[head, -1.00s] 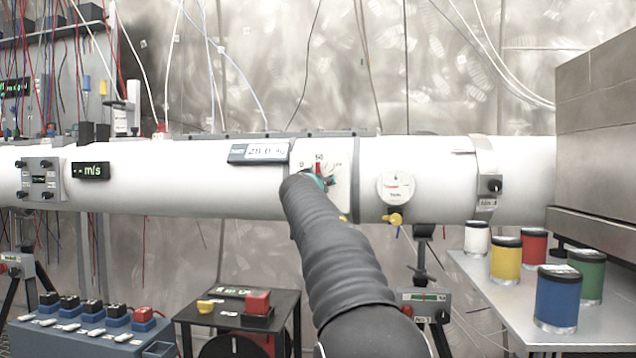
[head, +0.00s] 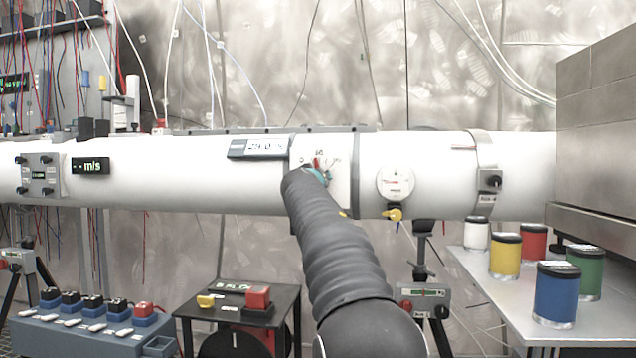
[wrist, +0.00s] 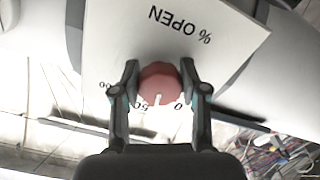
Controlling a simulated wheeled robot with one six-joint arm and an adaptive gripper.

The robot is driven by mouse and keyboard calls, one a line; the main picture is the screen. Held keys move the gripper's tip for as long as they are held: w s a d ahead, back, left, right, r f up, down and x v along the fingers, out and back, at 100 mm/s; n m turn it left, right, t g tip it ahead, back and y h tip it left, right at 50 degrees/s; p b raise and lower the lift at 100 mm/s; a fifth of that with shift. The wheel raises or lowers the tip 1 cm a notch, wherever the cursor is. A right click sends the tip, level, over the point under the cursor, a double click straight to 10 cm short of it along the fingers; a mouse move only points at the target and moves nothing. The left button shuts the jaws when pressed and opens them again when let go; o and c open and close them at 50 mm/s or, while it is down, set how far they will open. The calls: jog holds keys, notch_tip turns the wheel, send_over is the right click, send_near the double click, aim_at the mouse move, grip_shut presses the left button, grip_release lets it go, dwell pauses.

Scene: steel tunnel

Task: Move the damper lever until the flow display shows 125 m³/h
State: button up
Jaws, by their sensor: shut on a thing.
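The damper lever (wrist: 158,84) shows in the wrist view as a red rounded knob with a white pointer mark. The mark points at the scale between 0 and 50, on a white plate (wrist: 180,32) lettered "% OPEN". My gripper (wrist: 160,88) is shut on the lever, one finger on each side. In the head view the lever's red tip (head: 317,163) shows above my gripper (head: 318,174), and my arm hides part of the plate. The flow display (head: 263,148) sits on the white pipe left of the plate; its digits are too blurred to read.
A round dial (head: 395,183) with a yellow valve (head: 394,214) is right of the plate. An m/s display (head: 90,166) is on the pipe's left. Coloured cans stand on a shelf (head: 478,262) at right. A black table (head: 190,306) is below the pipe.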

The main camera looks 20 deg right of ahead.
jog(key=shift+n, duration=0.6)
jog(key=o, duration=1.1)
jog(key=shift+o, duration=0.2)
jog(key=v, duration=1.2)
